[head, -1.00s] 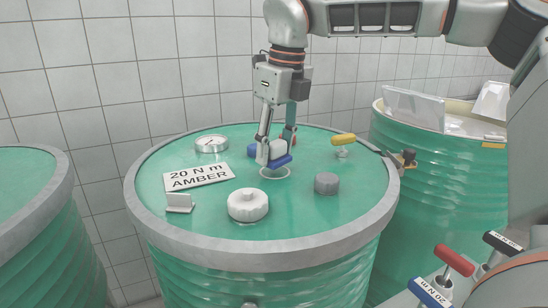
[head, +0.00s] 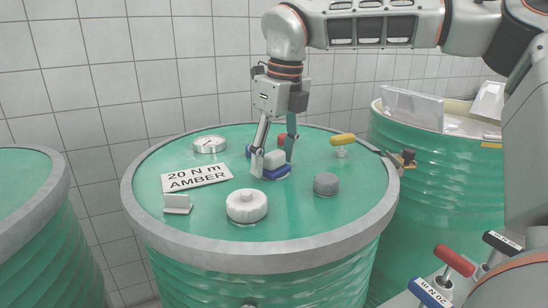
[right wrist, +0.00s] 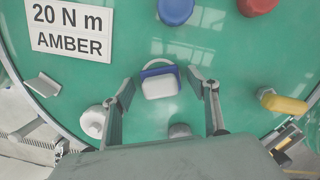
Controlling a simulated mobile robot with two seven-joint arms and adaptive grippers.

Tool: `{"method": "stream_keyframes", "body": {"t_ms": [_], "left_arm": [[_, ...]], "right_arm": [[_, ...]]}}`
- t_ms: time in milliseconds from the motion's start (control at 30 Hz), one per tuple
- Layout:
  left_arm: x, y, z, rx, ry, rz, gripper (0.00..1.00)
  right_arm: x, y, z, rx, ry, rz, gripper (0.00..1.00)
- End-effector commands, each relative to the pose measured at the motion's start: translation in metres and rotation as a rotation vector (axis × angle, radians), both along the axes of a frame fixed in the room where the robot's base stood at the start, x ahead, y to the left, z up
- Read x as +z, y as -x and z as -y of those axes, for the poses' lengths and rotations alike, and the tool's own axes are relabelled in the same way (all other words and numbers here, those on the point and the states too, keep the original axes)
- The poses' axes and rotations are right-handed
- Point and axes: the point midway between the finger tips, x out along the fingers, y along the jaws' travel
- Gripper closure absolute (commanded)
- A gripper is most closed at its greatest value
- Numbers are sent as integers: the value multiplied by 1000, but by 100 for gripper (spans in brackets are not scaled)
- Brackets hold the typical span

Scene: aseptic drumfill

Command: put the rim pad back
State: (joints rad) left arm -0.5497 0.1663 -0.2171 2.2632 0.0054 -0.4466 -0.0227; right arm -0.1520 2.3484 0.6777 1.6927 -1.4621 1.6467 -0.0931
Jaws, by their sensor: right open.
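The pad, a white block on a blue base (head: 275,161), sits upright on the green drum lid. It is likely the rim pad. In the right wrist view the pad (right wrist: 160,86) rests over a pale ring (right wrist: 158,63), whose far arc shows beyond the blue edge. My right gripper (head: 273,165) is open, with one finger on each side of the pad. In the right wrist view both fingertips of my right gripper (right wrist: 162,80) stand apart from it, with green lid showing in the gaps. My left gripper is not in view.
The lid also bears a "20 N m AMBER" sign (head: 196,177), a round gauge (head: 210,144), a white cap (head: 246,206), a grey plug (head: 326,184), a yellow-handled part (head: 343,140) and a red knob (right wrist: 257,6). A raised grey rim (head: 255,261) surrounds the lid.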

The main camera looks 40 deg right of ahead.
Motion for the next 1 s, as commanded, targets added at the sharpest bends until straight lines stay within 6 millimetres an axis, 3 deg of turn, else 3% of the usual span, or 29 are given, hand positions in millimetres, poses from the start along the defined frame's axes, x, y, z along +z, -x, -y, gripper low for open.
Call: {"method": "stream_keyframes", "body": {"t_ms": [267, 600, 1000], "left_arm": [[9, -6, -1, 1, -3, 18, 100], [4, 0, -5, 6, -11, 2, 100], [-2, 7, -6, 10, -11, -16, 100]], "right_arm": [[51, 7, 1, -2, 3, 12, 41], [109, 16, 3, -1, 2, 7, 41], [119, 18, 3, 0, 0, 1, 41]]}}
